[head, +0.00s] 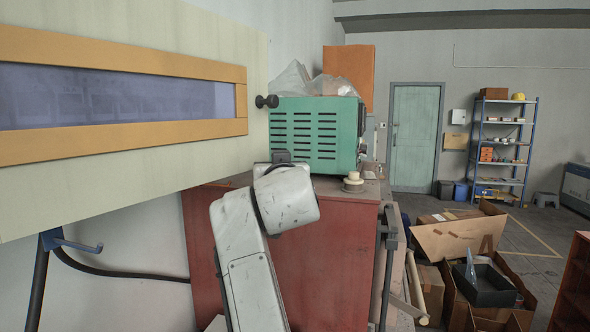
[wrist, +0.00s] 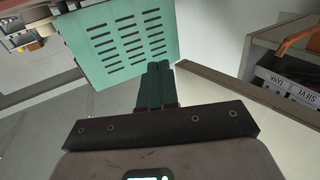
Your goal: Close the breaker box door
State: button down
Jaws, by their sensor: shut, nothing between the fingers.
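A large cream panel with a yellow-framed, bluish window and a black round knob (head: 266,101) fills the left of the head view. I take this panel (head: 225,40) to be the breaker box door; its hinge side and the box are out of view, so I cannot tell how far open it stands. My gripper is mostly hidden behind my wrist in the head view, right of and below the knob. In the wrist view my gripper (wrist: 159,68) has its dark green fingers together and empty. A long pale edge (wrist: 235,95) runs right from near the fingertips; I cannot tell whether it is the door's.
A teal slotted case (head: 305,130) stands on a red cabinet (head: 320,265) beyond my arm; its slots also show in the wrist view (wrist: 120,40). A blue bracket (head: 75,243) and black cable sit below the panel. Cardboard boxes (head: 455,235) clutter the right floor.

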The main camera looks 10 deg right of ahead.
jog(key=w+a+n+y, duration=0.1)
jog(key=w+a+y, duration=0.1)
jog(key=a, duration=0.3)
jog(key=shift+w+a+n+y+p, duration=0.15)
jog(key=shift+w+n+y+p, duration=0.15)
jog(key=shift+w, duration=0.6)
